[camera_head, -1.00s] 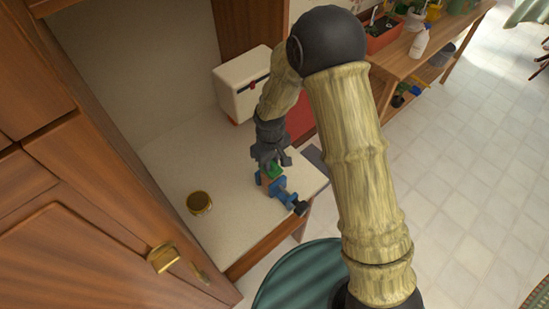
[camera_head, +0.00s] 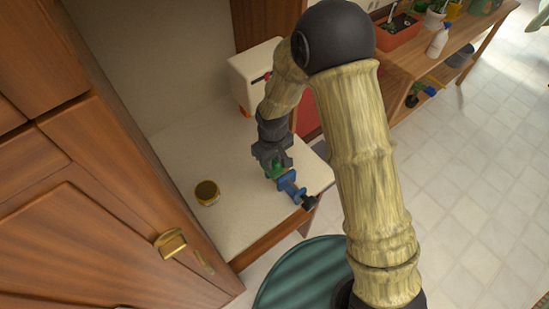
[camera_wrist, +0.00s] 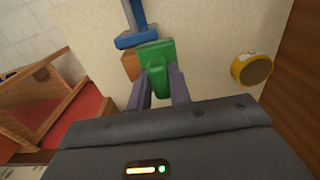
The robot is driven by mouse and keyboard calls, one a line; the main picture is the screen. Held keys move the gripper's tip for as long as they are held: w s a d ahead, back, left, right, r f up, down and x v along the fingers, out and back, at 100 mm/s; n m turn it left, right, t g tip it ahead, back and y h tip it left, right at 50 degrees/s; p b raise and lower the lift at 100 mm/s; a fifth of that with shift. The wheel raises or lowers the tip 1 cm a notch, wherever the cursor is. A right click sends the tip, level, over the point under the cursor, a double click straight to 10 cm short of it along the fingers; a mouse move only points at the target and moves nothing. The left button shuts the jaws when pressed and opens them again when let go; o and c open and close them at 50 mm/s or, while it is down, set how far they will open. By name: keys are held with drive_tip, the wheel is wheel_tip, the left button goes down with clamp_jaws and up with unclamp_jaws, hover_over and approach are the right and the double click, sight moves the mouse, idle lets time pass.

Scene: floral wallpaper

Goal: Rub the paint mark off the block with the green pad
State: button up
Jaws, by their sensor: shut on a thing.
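My gripper (camera_head: 272,160) is shut on the green pad (camera_head: 279,168); in the wrist view the fingers (camera_wrist: 160,86) pinch the pad (camera_wrist: 155,62). The block (camera_wrist: 131,66) is tan-brown and mostly hidden behind the pad in the wrist view. It sits at the end of a blue clamp (camera_head: 291,187) on the counter, which also shows in the wrist view (camera_wrist: 137,39). The pad overlaps the block in view; I cannot tell whether they touch. I see no paint mark on the visible part of the block.
A round gold-rimmed tin (camera_head: 207,193) stands left on the pale counter (camera_head: 238,215), with clear space around it. A white box (camera_head: 253,72) stands behind my gripper. A wooden cabinet door (camera_head: 100,220) is at the left. A shelf with plants (camera_head: 402,32) is at the right.

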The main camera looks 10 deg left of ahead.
drive_tip(key=shift+r+p, duration=2.2)
drive_tip(key=shift+r, duration=0.8)
drive_tip(key=shift+r, duration=0.1)
drive_tip(key=shift+r+p, duration=1.1)
drive_tip(key=shift+r, duration=0.35)
